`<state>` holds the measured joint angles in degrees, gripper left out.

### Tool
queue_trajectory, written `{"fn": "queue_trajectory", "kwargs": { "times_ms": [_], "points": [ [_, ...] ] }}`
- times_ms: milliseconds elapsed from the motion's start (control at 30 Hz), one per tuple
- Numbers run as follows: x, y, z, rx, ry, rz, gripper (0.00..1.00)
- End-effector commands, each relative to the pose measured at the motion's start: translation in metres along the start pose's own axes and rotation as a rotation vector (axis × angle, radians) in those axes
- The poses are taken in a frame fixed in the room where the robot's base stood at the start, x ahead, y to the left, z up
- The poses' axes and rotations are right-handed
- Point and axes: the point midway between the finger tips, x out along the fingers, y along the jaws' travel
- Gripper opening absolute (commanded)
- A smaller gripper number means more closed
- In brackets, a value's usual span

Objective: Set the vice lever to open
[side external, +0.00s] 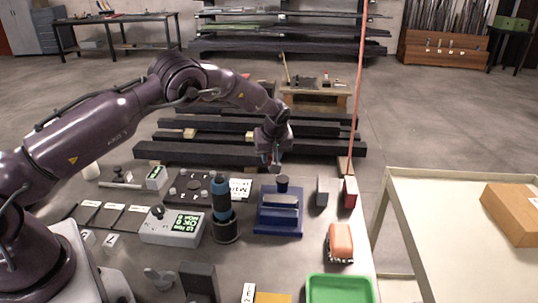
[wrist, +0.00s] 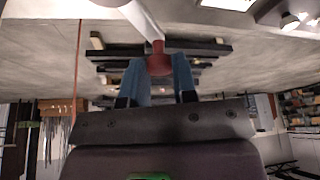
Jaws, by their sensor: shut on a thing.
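My gripper (side external: 275,163) is at the end of my arm, just above and behind a blue fixture (side external: 280,222) with a grey block and a dark round top, which looks like the vice. In the wrist view, my gripper's two blue fingers (wrist: 159,82) stand on either side of a red knob (wrist: 158,62) and are shut on it. The knob sits at the end of a pale lever rod (wrist: 142,20) that runs up and out of the picture. In the side view the knob and rod are too small or hidden to make out.
A dark cylinder with a blue top (side external: 222,205) and a grey box with a green display (side external: 172,226) stand left of the fixture.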

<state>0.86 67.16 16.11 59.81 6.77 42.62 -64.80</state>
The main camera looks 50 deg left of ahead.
Motion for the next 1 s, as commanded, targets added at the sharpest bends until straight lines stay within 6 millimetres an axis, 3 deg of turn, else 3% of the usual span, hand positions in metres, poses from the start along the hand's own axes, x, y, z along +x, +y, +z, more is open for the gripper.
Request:
{"fn": "queue_trajectory", "kwargs": {
  "times_ms": [433, 1000],
  "points": [
    [0.000, 0.026, -0.002, 0.357, 0.001, 0.152, 0.00],
    [-0.005, 0.059, 0.010, 0.851, 0.001, 0.360, 0.00]
  ]
}}
